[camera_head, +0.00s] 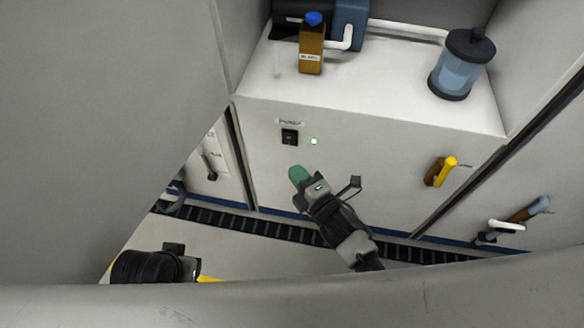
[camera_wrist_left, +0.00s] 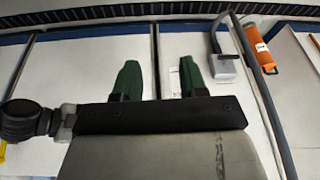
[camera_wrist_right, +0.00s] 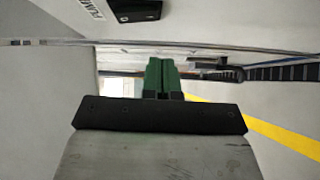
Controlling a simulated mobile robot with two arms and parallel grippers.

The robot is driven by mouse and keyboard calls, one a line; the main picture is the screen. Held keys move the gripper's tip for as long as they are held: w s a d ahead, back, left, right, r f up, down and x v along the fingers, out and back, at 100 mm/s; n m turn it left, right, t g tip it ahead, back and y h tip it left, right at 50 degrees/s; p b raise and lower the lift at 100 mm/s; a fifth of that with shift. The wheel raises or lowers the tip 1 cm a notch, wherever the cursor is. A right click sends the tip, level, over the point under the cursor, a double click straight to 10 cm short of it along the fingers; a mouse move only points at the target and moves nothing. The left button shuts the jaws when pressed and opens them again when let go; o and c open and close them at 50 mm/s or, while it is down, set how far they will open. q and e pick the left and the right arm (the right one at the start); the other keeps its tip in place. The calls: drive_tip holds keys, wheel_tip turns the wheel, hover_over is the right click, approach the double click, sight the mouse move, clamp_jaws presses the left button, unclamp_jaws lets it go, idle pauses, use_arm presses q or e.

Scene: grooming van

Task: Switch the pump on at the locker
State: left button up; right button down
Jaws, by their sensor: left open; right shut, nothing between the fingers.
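The pump switch (camera_head: 289,136) is a small black rocker on the white locker front (camera_head: 375,150), under a printed label. In the right wrist view the switch (camera_wrist_right: 137,10) is at the top edge beside a "PUMP" label (camera_wrist_right: 91,8), with the shut fingers (camera_wrist_right: 162,72) below. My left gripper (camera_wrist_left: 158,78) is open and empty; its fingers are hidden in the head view.
A brown bottle (camera_head: 312,50) and a clear dark-lidded canister (camera_head: 455,76) stand on the locker's ledge. A yellow handle (camera_head: 442,170) sticks out from the front at right. A grey panel fills the left of the head view. An orange object (camera_wrist_left: 258,48) shows in the left wrist view.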

use_arm(q)
drive_tip(key=x, duration=0.3)
drive_tip(key=shift+w+d+f, duration=0.1)
drive_tip(key=shift+w+d, duration=0.05)
drive_tip(key=shift+w, duration=0.1)
use_arm(e)
drive_tip(key=v, duration=0.8)
drive_tip(key=shift+d+f, duration=0.25)
drive_tip(key=shift+f, duration=0.35)
drive_tip(key=shift+w, duration=0.1)
